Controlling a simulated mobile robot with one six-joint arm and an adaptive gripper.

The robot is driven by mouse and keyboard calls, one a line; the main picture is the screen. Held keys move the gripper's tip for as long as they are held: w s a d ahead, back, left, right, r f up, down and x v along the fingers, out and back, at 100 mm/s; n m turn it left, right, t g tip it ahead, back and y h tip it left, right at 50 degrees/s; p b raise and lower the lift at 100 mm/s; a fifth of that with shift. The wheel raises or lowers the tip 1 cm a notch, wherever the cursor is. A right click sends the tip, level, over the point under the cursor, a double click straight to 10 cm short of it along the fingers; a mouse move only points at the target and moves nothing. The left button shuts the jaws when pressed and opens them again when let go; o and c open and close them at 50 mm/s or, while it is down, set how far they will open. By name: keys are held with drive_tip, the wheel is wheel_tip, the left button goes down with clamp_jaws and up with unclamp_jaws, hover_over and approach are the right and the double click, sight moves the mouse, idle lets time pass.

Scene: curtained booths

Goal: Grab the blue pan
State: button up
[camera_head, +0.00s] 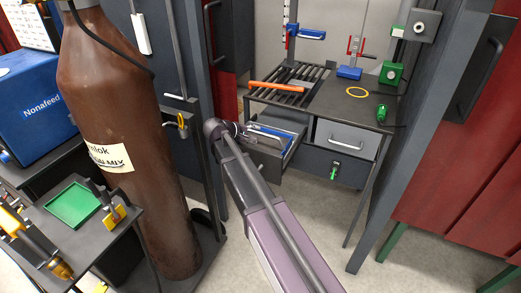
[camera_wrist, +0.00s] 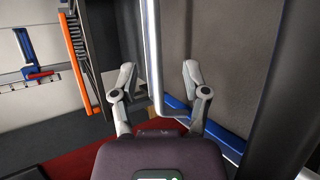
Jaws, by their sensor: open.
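A pulled-out drawer (camera_head: 267,160) under the bench holds a blue and silver thing (camera_head: 270,137). My arm partly covers it, and I cannot tell its full shape or confirm that it is the blue pan. My gripper (camera_head: 240,129) is at the left side of this drawer. In the wrist view my gripper (camera_wrist: 158,80) is open and empty. A silver bar (camera_wrist: 152,45) shows between its fingers; I cannot tell how near it is. A blue strip (camera_wrist: 228,143) runs behind the right finger, beside a grey panel (camera_wrist: 233,55).
An orange bar (camera_head: 276,86) lies on the grille of the bench, also seen in the wrist view (camera_wrist: 74,65). A closed drawer (camera_head: 345,140) is to the right. A large brown cylinder (camera_head: 120,140) stands left of my arm. Dark booth posts (camera_head: 425,120) flank the bench.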

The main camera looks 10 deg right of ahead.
sight(262, 134)
drive_tip(key=shift+b+x, duration=1.2)
drive_tip(key=shift+x, duration=1.4)
drive_tip(key=shift+w+r, duration=0.15)
drive_tip(key=shift+w, duration=0.05)
clamp_jaws()
